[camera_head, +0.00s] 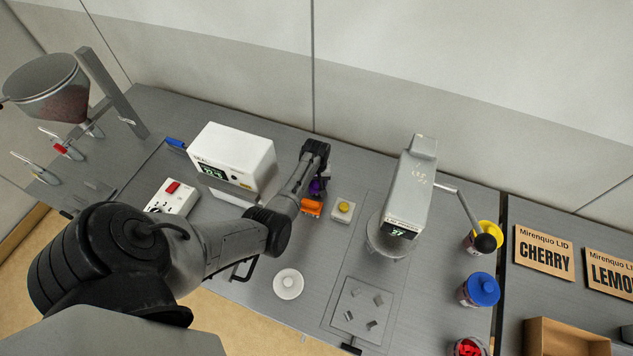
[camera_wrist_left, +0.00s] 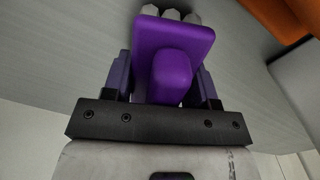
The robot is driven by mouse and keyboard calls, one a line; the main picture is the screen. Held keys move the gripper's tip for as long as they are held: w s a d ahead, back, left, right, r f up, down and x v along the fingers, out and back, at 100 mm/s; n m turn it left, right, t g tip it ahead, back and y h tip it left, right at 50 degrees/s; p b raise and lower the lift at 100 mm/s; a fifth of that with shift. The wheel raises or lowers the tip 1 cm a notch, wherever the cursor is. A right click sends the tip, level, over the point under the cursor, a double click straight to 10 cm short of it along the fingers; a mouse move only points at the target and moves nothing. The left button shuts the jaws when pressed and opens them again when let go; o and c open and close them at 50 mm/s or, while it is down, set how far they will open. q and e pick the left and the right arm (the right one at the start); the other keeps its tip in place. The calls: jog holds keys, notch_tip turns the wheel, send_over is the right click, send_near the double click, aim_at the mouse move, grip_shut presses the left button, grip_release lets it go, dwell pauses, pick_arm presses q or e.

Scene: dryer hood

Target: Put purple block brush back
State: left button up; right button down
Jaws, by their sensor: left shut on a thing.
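The purple block brush (camera_wrist_left: 176,45) is between the fingers of my left gripper (camera_wrist_left: 165,85) in the left wrist view, with pale bristle tufts (camera_wrist_left: 172,14) at its far end. My left gripper is shut on it. In the head view, a small part of the purple brush (camera_head: 315,187) shows beside my left gripper (camera_head: 317,178), over the grey bench. An orange block (camera_head: 312,207) is just below it in the picture, and an orange thing also shows at the top right of the left wrist view (camera_wrist_left: 272,14). My right gripper is not in view.
A white box with a display (camera_head: 234,157) stands left of the gripper. A yellow button box (camera_head: 343,209) and a grey press-like machine (camera_head: 409,190) stand to the right. A white round lid (camera_head: 288,284) lies nearer.

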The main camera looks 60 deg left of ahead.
pick_arm(q)
jog(key=shift+f, duration=0.45)
jog(key=shift+f, duration=0.1)
jog(key=o, duration=0.9)
